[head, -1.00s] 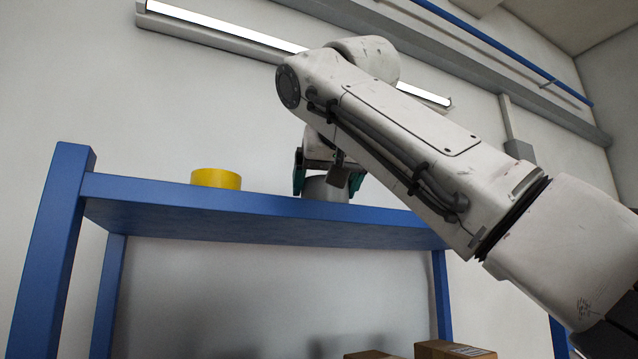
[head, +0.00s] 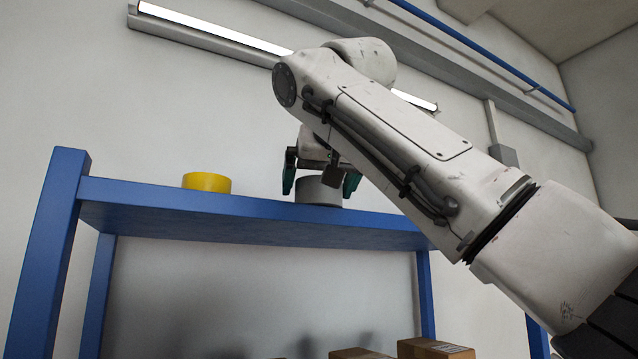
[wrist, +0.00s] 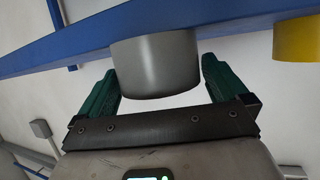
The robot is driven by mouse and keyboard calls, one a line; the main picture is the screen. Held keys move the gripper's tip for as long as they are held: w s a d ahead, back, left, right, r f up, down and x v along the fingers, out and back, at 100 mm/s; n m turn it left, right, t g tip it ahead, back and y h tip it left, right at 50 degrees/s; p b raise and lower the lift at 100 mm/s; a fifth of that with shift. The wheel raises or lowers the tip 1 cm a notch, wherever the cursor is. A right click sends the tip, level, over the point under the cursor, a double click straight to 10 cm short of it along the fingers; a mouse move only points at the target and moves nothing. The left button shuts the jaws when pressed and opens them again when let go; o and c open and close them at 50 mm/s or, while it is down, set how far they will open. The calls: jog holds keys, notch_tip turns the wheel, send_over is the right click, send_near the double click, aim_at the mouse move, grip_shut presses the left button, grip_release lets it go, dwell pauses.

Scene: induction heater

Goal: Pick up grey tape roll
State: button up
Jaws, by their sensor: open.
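The grey tape roll (head: 318,191) stands on the blue shelf's top, near its front edge, in the head view. In the wrist view, the grey tape roll (wrist: 155,66) sits between the two green fingers, its side facing the camera. My gripper (head: 319,187) is over the roll with one finger on each side. In the wrist view my gripper (wrist: 160,66) is open, with a visible gap between each finger and the roll. My arm hides part of the scene behind it.
A yellow tape roll (head: 207,182) stands on the same blue shelf (head: 250,217), left of the grey one, with clear space between. It also shows in the wrist view (wrist: 298,38). Cardboard boxes (head: 436,349) are lower down. A wall is behind.

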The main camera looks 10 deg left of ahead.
jog(key=b+v, duration=0.4)
jog(key=v, duration=0.6)
jog(key=shift+s+r, duration=0.15)
jog(key=shift+s, duration=0.2)
jog(key=shift+d, duration=0.1)
